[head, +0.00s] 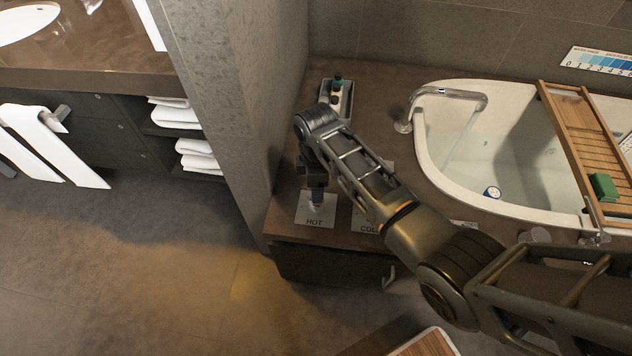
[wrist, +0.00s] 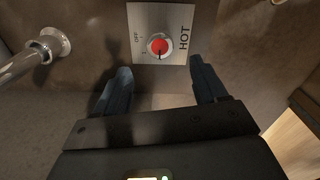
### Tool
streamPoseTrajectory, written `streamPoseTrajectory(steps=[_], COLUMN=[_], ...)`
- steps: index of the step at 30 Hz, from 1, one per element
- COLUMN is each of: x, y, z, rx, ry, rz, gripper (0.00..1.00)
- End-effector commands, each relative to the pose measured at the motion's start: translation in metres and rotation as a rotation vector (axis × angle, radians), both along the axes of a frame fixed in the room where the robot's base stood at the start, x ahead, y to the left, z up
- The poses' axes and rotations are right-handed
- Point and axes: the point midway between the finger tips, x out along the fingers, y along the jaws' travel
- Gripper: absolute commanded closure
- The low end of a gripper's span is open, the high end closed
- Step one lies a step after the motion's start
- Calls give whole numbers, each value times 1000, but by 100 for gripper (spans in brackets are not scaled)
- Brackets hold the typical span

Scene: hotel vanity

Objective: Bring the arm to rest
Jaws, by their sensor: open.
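My arm reaches from the lower right across the head view to the ledge beside the bathtub. My gripper (head: 316,190) points down just above the plate marked HOT (head: 315,213). In the wrist view my gripper (wrist: 160,84) is open, its two dark fingers apart with nothing between them. The HOT plate (wrist: 180,18) lies past the fingertips in that view, with a red-topped knob (wrist: 158,46) and OFF lettering on it. The fingers are apart from the knob. A second plate, marked with letters starting COL (head: 366,226), is partly hidden behind my arm.
The bathtub (head: 433,165) with a chrome spout (head: 445,92) and a wooden tray (head: 570,125) is at the right. A small bottle tray (head: 347,100) stands behind my gripper. A grey wall (head: 225,100) rises left of the ledge. Open floor (head: 130,270) lies at the lower left.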

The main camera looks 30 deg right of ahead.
Motion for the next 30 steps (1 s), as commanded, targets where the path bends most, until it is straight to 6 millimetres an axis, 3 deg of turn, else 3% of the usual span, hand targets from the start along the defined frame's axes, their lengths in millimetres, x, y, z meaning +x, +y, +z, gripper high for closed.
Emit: streamPoseTrajectory(steps=[9,14,21,26,30], x=[-1,-19,-82,-129,-172], y=[1,15,51,65,70], z=[-1,-18,-52,-56,-48], rx=[1,27,122,190,247], ry=[-3,-48,-226,-347,-450], rz=[-2,-40,-209,-344,-461], gripper=[29,29,29,29,29])
